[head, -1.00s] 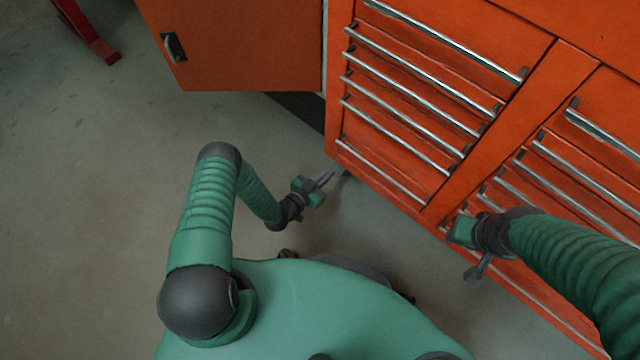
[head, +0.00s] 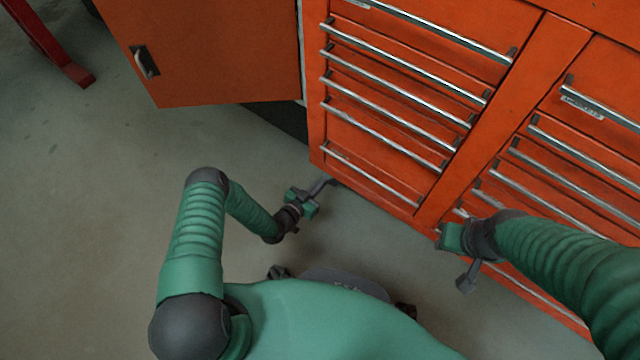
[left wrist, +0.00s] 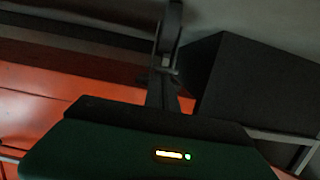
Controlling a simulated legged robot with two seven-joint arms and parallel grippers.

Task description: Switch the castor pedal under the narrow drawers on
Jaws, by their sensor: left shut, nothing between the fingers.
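The narrow drawers (head: 395,105) are an orange stack with long silver handles, at the upper middle of the head view. My left gripper (head: 325,185) is shut and empty, with its fingertips at the bottom left corner of this stack, close to the floor. I cannot make out the castor pedal in the head view; the fingers and the cabinet's lower edge cover that spot. In the left wrist view the dark shut fingers (left wrist: 166,55) point away from me, beside the orange front. My right gripper (head: 467,276) hangs in front of the right drawers; its jaw opening is unclear.
Wider drawers (head: 570,170) stand at the right. A red leg (head: 60,55) is at the upper left. The grey floor (head: 80,230) at left is clear.

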